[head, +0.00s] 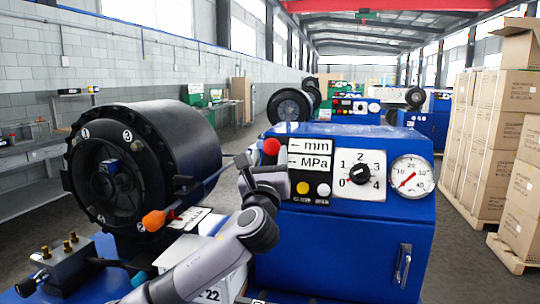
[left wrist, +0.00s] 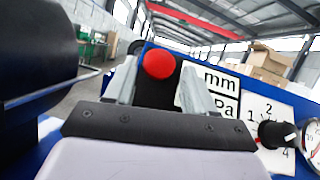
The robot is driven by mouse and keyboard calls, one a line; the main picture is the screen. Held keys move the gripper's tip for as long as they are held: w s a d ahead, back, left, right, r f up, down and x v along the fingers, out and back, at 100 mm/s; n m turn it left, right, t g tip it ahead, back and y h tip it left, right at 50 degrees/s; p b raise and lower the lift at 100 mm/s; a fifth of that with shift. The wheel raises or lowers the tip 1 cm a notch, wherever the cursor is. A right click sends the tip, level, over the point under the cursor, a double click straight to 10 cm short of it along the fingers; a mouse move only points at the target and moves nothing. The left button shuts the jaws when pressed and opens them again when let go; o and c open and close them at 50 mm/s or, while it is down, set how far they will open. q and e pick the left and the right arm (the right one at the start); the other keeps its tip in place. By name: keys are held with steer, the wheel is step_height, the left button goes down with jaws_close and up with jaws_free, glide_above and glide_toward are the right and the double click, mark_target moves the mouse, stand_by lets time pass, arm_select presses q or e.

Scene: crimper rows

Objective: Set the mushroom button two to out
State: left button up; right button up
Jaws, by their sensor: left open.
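A red mushroom button (head: 271,146) sits at the upper left of the near blue machine's front panel. In the left wrist view the red button (left wrist: 158,64) shows between my two fingers, on a dark mount. I cannot read a number on it. My left gripper (head: 258,166) is just below and in front of the button in the head view. In the left wrist view the left gripper (left wrist: 160,88) is open, with its fingers apart on either side of the button. I cannot tell whether they touch it. My right gripper is not in view.
Right of the button are mm and MPa labels (head: 310,153), a black dial knob (head: 360,174) and a pressure gauge (head: 410,177). A large black crimper head (head: 110,172) stands to the left, with an orange-tipped lever (head: 154,220) near my arm. Stacked cartons (head: 500,145) stand at right.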

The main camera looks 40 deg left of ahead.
arm_select(q)
steer(key=shift+b+v, duration=0.45)
steer(key=shift+v, duration=2)
